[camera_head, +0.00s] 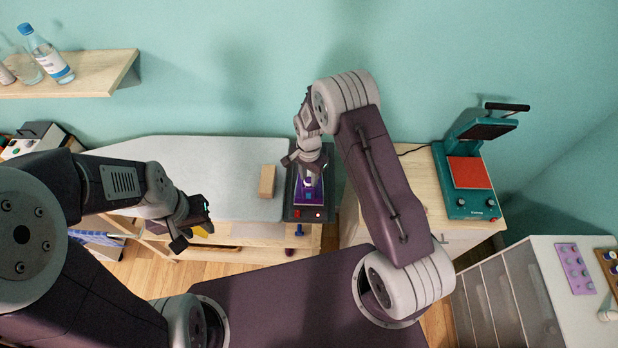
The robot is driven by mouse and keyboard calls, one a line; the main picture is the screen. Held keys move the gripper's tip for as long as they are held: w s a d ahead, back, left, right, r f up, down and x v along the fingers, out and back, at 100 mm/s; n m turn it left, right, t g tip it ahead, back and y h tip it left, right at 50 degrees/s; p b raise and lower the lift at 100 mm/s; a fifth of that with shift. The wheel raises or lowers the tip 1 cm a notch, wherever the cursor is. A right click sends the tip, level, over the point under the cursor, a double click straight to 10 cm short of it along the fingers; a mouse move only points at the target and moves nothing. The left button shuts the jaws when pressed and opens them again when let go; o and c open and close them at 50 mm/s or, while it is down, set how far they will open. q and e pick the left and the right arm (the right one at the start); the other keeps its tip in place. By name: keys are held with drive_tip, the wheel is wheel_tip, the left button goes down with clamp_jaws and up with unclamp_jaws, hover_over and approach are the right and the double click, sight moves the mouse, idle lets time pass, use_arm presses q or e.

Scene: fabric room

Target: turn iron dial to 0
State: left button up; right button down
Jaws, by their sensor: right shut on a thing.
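The purple iron (300,198) sits in a dark stand (293,212) at the right end of the grey ironing board. My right gripper (308,178) reaches down from above onto the top of the iron and is shut on it. A small pale and blue part shows at its fingertips. The fingers hide the dial, so I cannot read its setting or tell exactly which part they grip. My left gripper (195,224) is open and empty, left of the iron near the board's front edge.
A wooden block (267,181) lies on the ironing board (215,165), just left of the stand. A teal heat press (468,170) stands on the wooden cabinet to the right. Bottles (46,52) stand on a wall shelf. A white drawer unit (505,300) is at the lower right.

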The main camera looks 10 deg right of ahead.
drive_tip(key=n+b, duration=0.2)
drive_tip(key=n, duration=0.3)
drive_tip(key=shift+n, duration=0.3)
drive_tip(key=n+b, duration=0.2)
drive_tip(key=n, duration=0.4)
drive_tip(key=n+b, duration=0.1)
drive_tip(key=n, duration=0.5)
drive_tip(key=shift+n, duration=0.4)
drive_tip(key=n+b, duration=0.1)
drive_tip(key=n, duration=0.5)
drive_tip(key=shift+n, duration=0.4)
drive_tip(key=c, duration=1.1)
unclamp_jaws()
drive_tip(key=shift+o, duration=0.2)
